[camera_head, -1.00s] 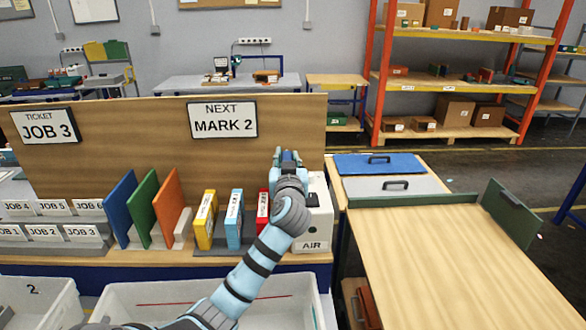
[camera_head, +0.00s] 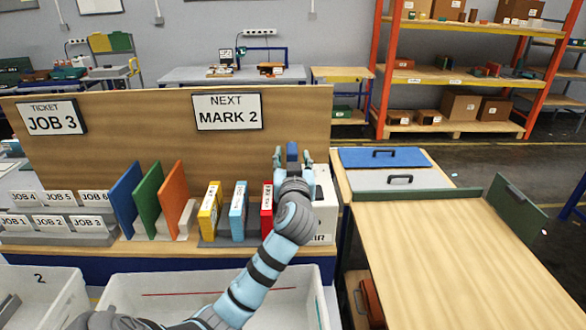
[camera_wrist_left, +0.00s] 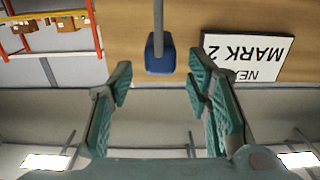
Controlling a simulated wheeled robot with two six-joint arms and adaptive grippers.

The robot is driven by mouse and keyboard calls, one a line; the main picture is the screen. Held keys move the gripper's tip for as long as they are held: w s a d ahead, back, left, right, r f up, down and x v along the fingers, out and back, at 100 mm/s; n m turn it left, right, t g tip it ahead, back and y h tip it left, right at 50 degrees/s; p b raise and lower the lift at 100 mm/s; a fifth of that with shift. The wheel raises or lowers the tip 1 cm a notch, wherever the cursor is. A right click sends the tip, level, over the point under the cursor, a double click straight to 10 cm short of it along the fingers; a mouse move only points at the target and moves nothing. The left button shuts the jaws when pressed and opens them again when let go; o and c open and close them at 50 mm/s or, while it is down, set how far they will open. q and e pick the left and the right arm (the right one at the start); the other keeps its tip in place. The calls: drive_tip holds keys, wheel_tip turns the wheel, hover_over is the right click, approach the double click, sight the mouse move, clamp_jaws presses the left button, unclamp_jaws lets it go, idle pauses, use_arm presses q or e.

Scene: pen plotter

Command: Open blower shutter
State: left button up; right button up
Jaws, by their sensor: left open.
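The white blower box (camera_head: 325,205) stands at the right end of the bench. Its AIR label is partly hidden behind my left arm. My left gripper (camera_head: 293,156) is over the top of the box with its fingers apart. A blue knob (camera_head: 292,150) shows between the fingers. In the left wrist view the blue knob (camera_wrist_left: 160,60) on a grey rod lies just beyond the open fingertips (camera_wrist_left: 160,82), with space on both sides. I see no contact. The shutter itself cannot be made out. My right gripper is not in view.
Red, light blue (camera_head: 238,210) and yellow binders stand left of the blower. A wooden back panel (camera_head: 150,130) with signs rises behind. A wooden table (camera_head: 450,250) is at the right, with blue and grey handled panels (camera_head: 385,158) behind it. A white bin (camera_head: 215,290) is in front.

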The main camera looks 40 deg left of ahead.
use_arm(q)
drive_tip(key=v, duration=0.8)
drive_tip(key=shift+s, duration=0.1)
drive_tip(key=shift+d, duration=0.1)
